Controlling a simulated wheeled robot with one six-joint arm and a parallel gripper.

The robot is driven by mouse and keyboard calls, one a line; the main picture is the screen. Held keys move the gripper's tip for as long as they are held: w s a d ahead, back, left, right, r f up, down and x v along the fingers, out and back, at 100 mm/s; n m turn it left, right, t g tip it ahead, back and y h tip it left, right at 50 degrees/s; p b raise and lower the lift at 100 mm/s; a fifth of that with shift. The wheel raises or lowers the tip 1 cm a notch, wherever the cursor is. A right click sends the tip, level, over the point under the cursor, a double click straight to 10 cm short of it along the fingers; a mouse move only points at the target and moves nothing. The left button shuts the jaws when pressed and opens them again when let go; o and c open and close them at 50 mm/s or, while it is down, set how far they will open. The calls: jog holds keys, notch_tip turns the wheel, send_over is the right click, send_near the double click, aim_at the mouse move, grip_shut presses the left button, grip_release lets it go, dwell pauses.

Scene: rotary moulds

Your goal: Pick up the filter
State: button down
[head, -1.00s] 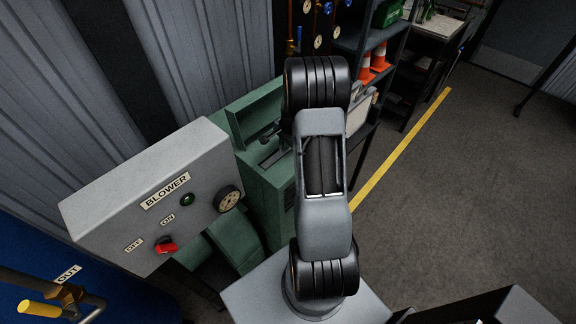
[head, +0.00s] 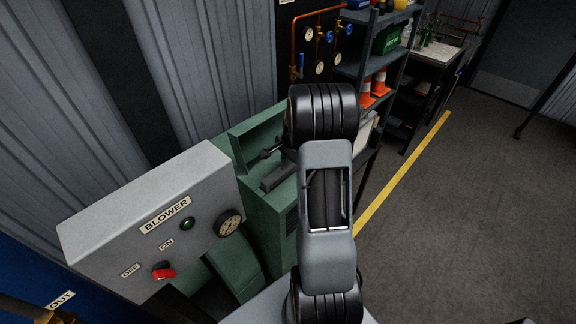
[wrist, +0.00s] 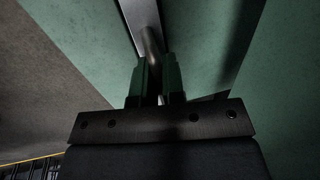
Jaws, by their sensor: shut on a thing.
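My gripper (wrist: 155,80) shows in the wrist view with its two dark green fingers close together. It is shut on a grey, rounded metal handle (wrist: 151,42), apparently the filter's handle. The handle stands by a light grey metal strip (wrist: 139,12) between green surfaces. The rest of the filter cannot be made out. In the head view, my arm hides the gripper and whatever it holds. The green machine (head: 268,205) stands just left of my arm, with a dark slot or bar (head: 277,175) on its top.
A grey blower panel (head: 140,215) with a red switch and a gauge stands at the left. A shelf (head: 355,65) with orange cones (head: 379,82) is behind my arm. Open floor (head: 450,220) with a yellow line lies to the right.

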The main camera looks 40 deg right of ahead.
notch_tip(320, 180, up, 24)
jog(key=b, duration=0.1)
jog(key=shift+b, duration=0.3)
dwell(0.6)
